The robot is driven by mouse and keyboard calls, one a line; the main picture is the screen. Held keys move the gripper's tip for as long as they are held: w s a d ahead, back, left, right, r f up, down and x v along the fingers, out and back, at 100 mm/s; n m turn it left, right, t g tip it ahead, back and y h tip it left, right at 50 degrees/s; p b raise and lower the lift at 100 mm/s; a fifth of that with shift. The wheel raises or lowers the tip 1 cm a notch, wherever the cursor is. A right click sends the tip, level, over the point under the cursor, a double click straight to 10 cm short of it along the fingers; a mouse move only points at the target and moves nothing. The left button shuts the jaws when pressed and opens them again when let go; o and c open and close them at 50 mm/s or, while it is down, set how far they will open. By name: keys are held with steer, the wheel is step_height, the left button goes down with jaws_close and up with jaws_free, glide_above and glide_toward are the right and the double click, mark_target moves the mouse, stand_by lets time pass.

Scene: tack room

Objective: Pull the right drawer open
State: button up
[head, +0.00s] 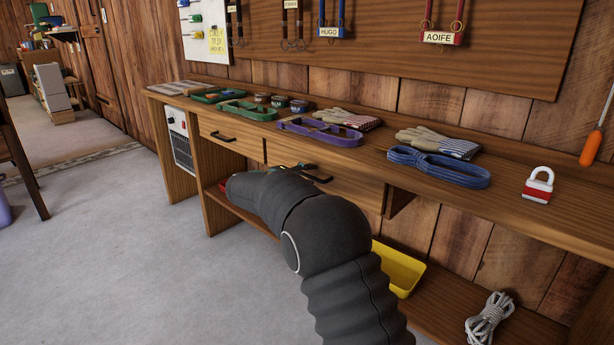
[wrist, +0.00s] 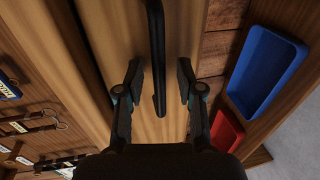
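The right drawer (head: 350,190) is a wooden front under the bench top, and it looks in line with the left drawer (head: 245,145). Its black bar handle (head: 322,180) is partly hidden by my arm and gripper in the head view. In the wrist view the handle (wrist: 158,60) runs down between the fingers of my gripper (wrist: 160,82). My gripper is open, with one finger on each side of the handle.
The bench top (head: 560,220) holds gloves, a blue halter (head: 440,167), a purple halter (head: 320,132) and a padlock (head: 538,186). A yellow bin (head: 400,268) and a rope (head: 489,318) are on the lower shelf. The wrist view shows a blue bin (wrist: 265,70). Floor (head: 130,260) at left is clear.

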steer(key=shift+w+d, duration=0.1)
jaws_close()
stand_by(0.3)
steer(key=f+b+v, duration=0.2)
steer(key=v, duration=0.7)
steer(key=f+b+v, duration=0.2)
steer(key=v, duration=0.8)
steer(key=shift+s+a, duration=0.25)
steer(key=shift+s, duration=0.2)
steer(key=shift+f, duration=0.1)
jaws_free()
